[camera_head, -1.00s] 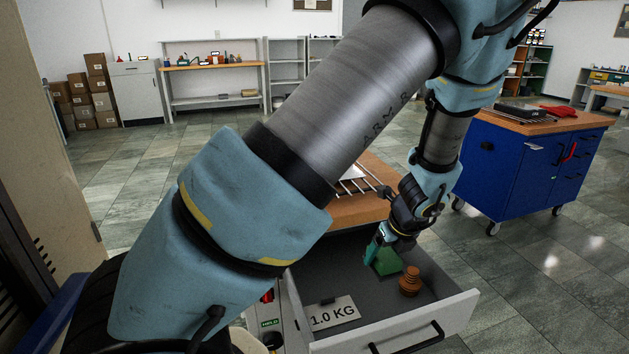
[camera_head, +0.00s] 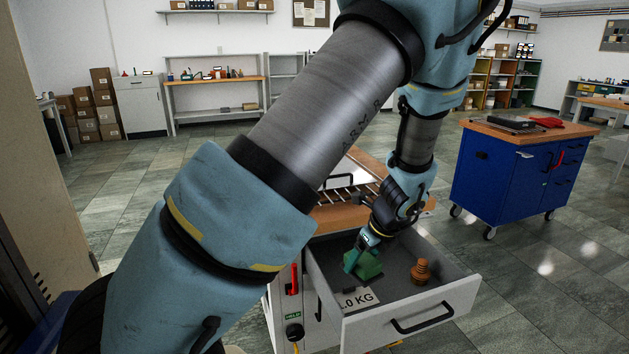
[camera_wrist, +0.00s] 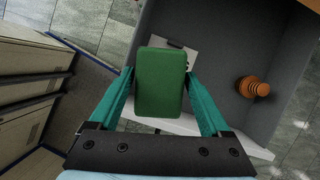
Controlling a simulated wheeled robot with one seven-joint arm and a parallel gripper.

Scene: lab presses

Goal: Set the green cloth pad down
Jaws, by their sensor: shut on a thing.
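The green cloth pad (camera_wrist: 160,82) is between the two teal fingers of my gripper (camera_wrist: 162,85) in the wrist view, and the fingers are shut on it. In the head view the green pad (camera_head: 369,265) hangs at the fingertips of my gripper (camera_head: 359,258), over the open grey drawer (camera_head: 410,318). The pad covers part of a white card marked "1.0 KG" (camera_head: 356,299) in the drawer. I cannot tell whether the pad touches the drawer floor.
An orange-brown ridged knob-like piece (camera_head: 420,272) stands in the drawer, right of the pad; it also shows in the wrist view (camera_wrist: 252,87). A wooden top with a metal rack (camera_head: 350,190) lies behind the drawer. A blue cabinet (camera_head: 510,170) stands at the right.

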